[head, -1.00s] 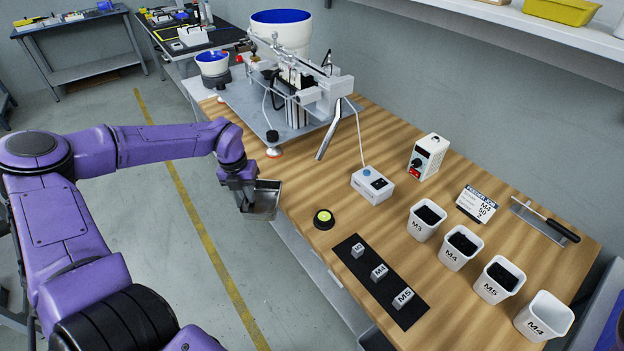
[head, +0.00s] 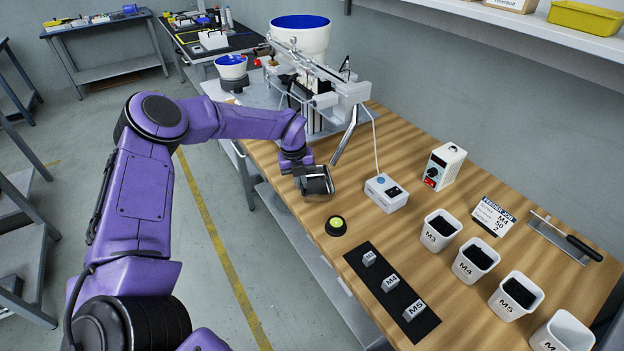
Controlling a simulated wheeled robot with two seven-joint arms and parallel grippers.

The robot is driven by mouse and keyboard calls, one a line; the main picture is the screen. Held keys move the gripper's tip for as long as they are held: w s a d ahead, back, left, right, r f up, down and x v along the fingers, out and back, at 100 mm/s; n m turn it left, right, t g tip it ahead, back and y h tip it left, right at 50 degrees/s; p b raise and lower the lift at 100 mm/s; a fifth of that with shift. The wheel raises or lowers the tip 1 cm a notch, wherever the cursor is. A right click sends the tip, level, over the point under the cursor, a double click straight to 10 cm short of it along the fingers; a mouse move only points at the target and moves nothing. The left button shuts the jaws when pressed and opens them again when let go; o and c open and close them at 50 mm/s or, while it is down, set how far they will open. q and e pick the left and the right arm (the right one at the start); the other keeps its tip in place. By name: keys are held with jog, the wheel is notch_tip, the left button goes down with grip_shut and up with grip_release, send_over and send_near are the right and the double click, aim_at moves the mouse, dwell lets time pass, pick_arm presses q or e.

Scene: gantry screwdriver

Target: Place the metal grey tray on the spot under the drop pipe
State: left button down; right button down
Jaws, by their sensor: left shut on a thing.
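The metal grey tray (head: 318,182) is a small open box over the wooden bench top. My left gripper (head: 301,176) is shut on the tray's left side. The drop pipe (head: 344,136) is a slanted silver tube that comes down from the feeder machine (head: 318,92). The tray is below and to the left of the pipe's lower end, close to it. I cannot tell whether the tray touches the bench. The spot under the pipe is not clearly marked in this view. My right gripper is not in view.
A grey control box (head: 386,193) with a cable stands right of the tray. A black and yellow button (head: 336,225) is in front. White bins (head: 439,230), a black mat (head: 392,292) with labelled blocks and a white controller (head: 443,166) are farther right.

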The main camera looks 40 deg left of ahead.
aim_at(312, 184)
pick_arm(q)
jog(key=w, duration=0.1)
jog(key=w+d, duration=0.1)
jog(key=w, duration=0.1)
jog(key=shift+w+d+p, duration=0.35)
jog(key=shift+f+p, duration=0.3)
jog(key=shift+f, duration=0.25)
jog(key=shift+s+a+f+b, duration=0.1)
jog(key=shift+f+b, duration=0.35)
jog(key=c, duration=1.3)
grip_release()
jog(key=shift+o, duration=0.2)
jog(key=shift+r, duration=0.1)
jog(key=r, duration=0.7)
jog(key=shift+s+a+r, duration=0.3)
jog(key=shift+s+r, duration=0.05)
jog(key=shift+r, duration=0.05)
